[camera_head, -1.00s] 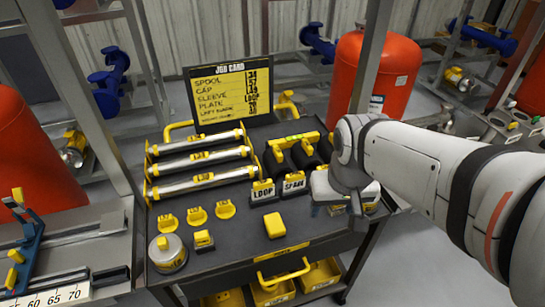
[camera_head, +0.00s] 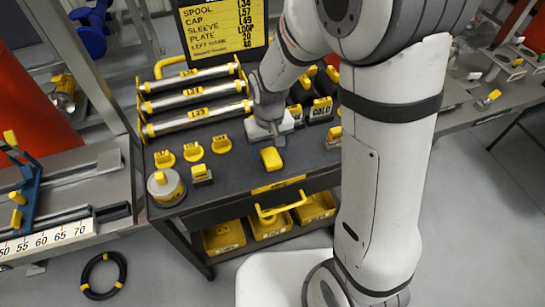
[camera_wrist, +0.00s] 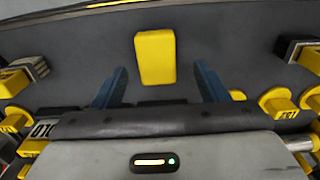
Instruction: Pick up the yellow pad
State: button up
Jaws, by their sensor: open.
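The yellow pad (camera_head: 271,158) is a small rounded block lying flat on the dark cart top, near its front edge. In the wrist view the pad (camera_wrist: 155,57) is wholly visible, upper centre, just beyond and between the two blue fingers. My gripper (camera_wrist: 160,76) is open with nothing between its fingers. In the head view my gripper (camera_head: 274,140) hangs just behind the pad; its fingers are mostly hidden by the gripper body. I cannot tell its exact height over the cart top.
Yellow knobbed pieces (camera_head: 193,151) and a round silver canister (camera_head: 165,186) stand left of the pad. Silver tubes (camera_head: 195,93) lie in a rack behind. Labelled black blocks (camera_head: 321,109) stand behind right. Yellow bins (camera_head: 270,225) sit on the shelf below.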

aim_at(271, 155)
jog(key=f, duration=0.4)
jog(key=shift+d+f, duration=0.2)
jog(key=shift+f, duration=0.05)
jog(key=c, duration=1.1)
